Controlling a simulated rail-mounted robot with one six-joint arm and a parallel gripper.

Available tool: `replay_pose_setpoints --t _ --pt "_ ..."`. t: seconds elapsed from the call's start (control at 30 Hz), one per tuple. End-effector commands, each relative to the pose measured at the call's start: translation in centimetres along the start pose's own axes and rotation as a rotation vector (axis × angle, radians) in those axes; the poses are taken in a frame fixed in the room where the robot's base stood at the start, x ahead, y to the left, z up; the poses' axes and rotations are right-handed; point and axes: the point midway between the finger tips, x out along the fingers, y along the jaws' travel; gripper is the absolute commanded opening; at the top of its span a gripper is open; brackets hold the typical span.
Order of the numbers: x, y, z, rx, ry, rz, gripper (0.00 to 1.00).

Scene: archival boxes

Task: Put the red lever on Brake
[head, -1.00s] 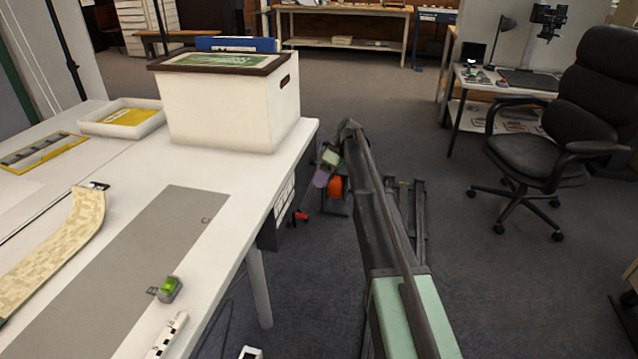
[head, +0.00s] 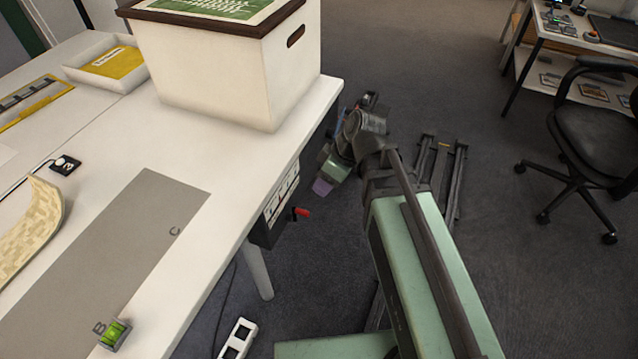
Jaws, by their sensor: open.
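The red lever (head: 301,212) is small and sticks out from a dark box (head: 262,234) under the table's right edge. A pale label plate (head: 281,196) with several marks is on the box's side, above the lever. Its words, including any Brake mark, are too small to read. My gripper (head: 323,182) is small and partly hidden by my wrist, above and right of the lever in the picture. It appears apart from the lever, and nothing shows in it. It is open, though its fingers are hard to make out.
The white table (head: 105,150) fills the left. A white archival box (head: 220,70) stands near its right edge, close to my wrist. A small green level (head: 115,334) lies on the grey mat (head: 110,245).

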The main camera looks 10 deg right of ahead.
Motion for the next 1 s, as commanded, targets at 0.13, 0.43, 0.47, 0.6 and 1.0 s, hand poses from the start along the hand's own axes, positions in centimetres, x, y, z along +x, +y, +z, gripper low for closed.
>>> replay_pose_setpoints --t 0.13,0.43,0.47,0.6,1.0 --pt "0.8 0.2 0.0 0.002 0.001 0.000 0.42" --pt "7.8 0.4 0.3 0.000 0.001 -0.002 0.42" --pt "8.4 0.4 0.3 0.000 0.001 -0.002 0.42" --pt "10.5 0.3 0.1 0.001 0.001 -0.003 0.42" --pt "10.8 0.1 -0.1 0.002 0.001 -0.002 0.36"
